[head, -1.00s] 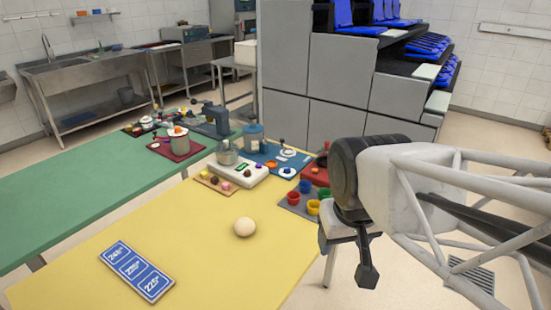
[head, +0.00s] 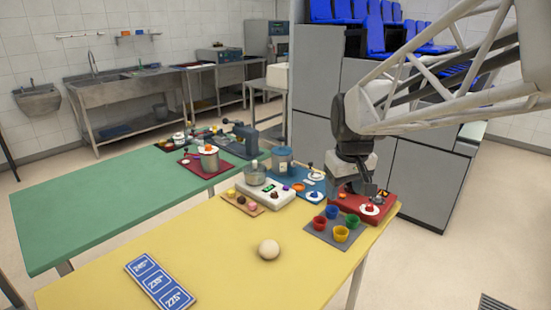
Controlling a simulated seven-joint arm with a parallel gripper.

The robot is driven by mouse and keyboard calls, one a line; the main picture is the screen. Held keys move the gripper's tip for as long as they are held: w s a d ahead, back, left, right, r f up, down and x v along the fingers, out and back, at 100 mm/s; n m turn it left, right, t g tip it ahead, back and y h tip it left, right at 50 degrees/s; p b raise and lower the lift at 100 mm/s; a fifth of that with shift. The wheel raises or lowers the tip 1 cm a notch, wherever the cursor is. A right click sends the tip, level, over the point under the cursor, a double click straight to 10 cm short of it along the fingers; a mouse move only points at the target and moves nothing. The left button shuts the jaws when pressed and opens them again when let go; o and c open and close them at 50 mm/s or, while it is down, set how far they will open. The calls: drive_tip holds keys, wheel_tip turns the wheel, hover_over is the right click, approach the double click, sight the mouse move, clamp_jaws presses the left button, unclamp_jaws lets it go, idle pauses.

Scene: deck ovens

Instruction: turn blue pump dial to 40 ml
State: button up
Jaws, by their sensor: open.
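The blue pump unit (head: 284,160) stands on a blue base at the back of the yellow table. White dial faces (head: 314,196) and an orange part lie on its base, to the right of the pump body. The dial markings are too small to read, so I cannot tell the setting. My gripper (head: 362,190) points down over the red unit (head: 378,204), to the right of the blue base. It is open, with nothing visible between its fingers. It hides part of the red unit.
A grey tray (head: 318,231) with coloured cups lies in front of the red unit. A white scale (head: 276,191) stands left of the blue base. A dough ball (head: 269,249) and blue temperature card (head: 160,282) lie nearer.

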drive_tip(key=w+f+n, duration=0.2)
drive_tip(key=w, duration=1)
drive_tip(key=n+g, duration=0.2)
drive_tip(key=n, duration=0.2)
hover_over(315, 192)
drive_tip(key=f, duration=2.1)
drive_tip(key=shift+s+a+f, duration=0.15)
drive_tip(key=shift+s+f, duration=0.05)
drive_tip(key=shift+f, duration=0.1)
drive_tip(key=shift+w+f, duration=0.3)
drive_tip(key=shift+f, duration=0.05)
drive_tip(key=shift+f, duration=3.9)
